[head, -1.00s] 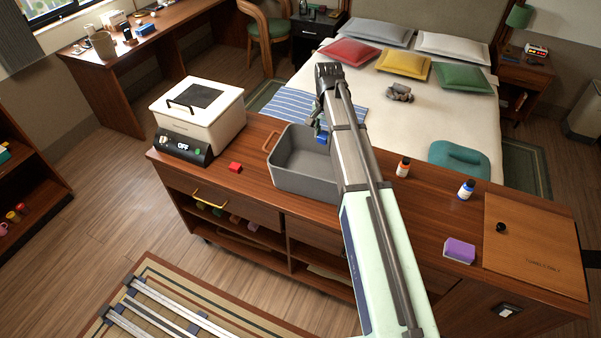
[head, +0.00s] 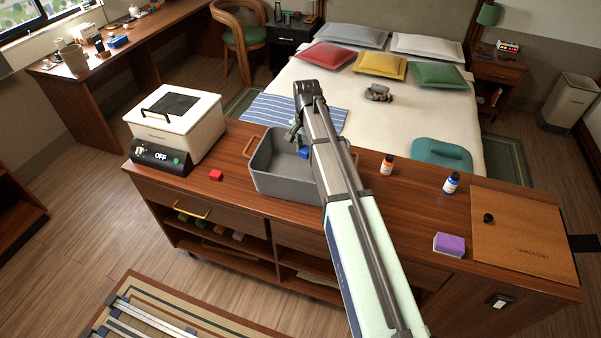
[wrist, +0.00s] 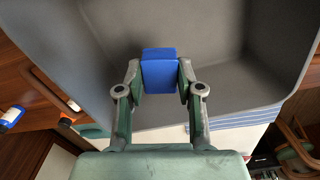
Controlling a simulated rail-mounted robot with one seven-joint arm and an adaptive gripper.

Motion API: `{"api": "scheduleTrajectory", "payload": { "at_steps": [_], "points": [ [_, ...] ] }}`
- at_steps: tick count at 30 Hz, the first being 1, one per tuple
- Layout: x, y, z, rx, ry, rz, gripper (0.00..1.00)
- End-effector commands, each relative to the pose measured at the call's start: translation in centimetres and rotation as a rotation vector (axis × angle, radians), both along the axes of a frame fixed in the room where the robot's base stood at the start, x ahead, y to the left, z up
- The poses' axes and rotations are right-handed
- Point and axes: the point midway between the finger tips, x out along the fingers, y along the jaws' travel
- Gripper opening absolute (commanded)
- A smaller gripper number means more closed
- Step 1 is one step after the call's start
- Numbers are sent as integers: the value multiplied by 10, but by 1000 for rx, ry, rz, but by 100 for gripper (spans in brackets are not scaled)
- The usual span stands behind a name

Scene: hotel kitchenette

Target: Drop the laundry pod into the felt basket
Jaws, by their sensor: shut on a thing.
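The laundry pod is a small blue block (wrist: 159,72) held between the fingers of my gripper (wrist: 160,80) in the wrist view. The pod also shows in the head view (head: 304,152), below my wrist. The felt basket is a grey open box (head: 285,186) on the wooden counter, with a tan handle at its left. My gripper (head: 299,138) is over the basket's opening, shut on the pod. In the wrist view the grey basket inside (wrist: 215,30) lies behind the pod. My arm hides the basket's right part in the head view.
Left of the basket are a red block (head: 216,175) and a white appliance (head: 175,122). To the right stand an orange-labelled bottle (head: 387,165), a blue-labelled bottle (head: 452,183), a purple block (head: 449,244) and a brown board (head: 530,245). The bed (head: 400,115) is behind the counter.

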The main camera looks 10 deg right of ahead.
Motion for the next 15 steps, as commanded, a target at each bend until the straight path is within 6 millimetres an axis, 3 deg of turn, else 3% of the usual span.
{"api": "scheduleTrajectory", "payload": {
  "at_steps": [5, 6, 8, 9, 15],
  "points": [
    [0, 0, 0, 0, 0, 0, 15],
    [0, 0, 0, 0, 0, 0, 40],
    [0, 0, 0, 0, 0, 0, 61],
    [0, 0, 0, 0, 0, 0, 66],
    [0, 0, 0, 0, 0, 0, 66]
  ]
}}
